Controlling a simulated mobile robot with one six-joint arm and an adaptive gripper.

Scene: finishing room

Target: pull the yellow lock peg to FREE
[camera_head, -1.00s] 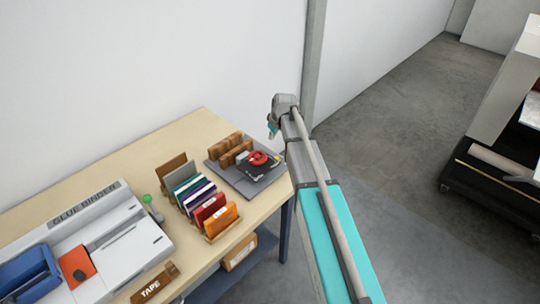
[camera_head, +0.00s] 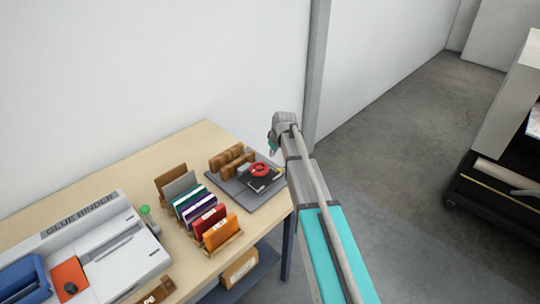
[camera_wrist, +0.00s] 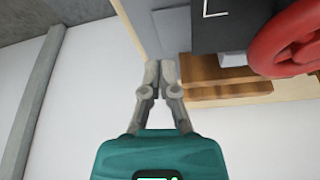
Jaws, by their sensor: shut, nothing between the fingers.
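No yellow lock peg can be made out in either view. A small device with a red handwheel (camera_head: 261,170) and a black plate (camera_head: 257,184) stands on a grey base (camera_head: 241,189) at the table's far right corner. In the wrist view the red wheel (camera_wrist: 287,42) is at the upper right, with the black plate (camera_wrist: 228,35) beside it. My gripper (camera_head: 274,150) is just behind and right of the device in the head view. In the wrist view its fingertips (camera_wrist: 161,66) are together and empty, apart from the plate and wheel in the picture.
Wooden blocks (camera_head: 229,157) stand beside the wheel. A rack of coloured cards (camera_head: 202,212) and a glue binder (camera_head: 127,244) are farther left on the table (camera_head: 130,172). A white wall (camera_head: 150,70) runs behind. Open floor (camera_head: 400,165) lies to the right.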

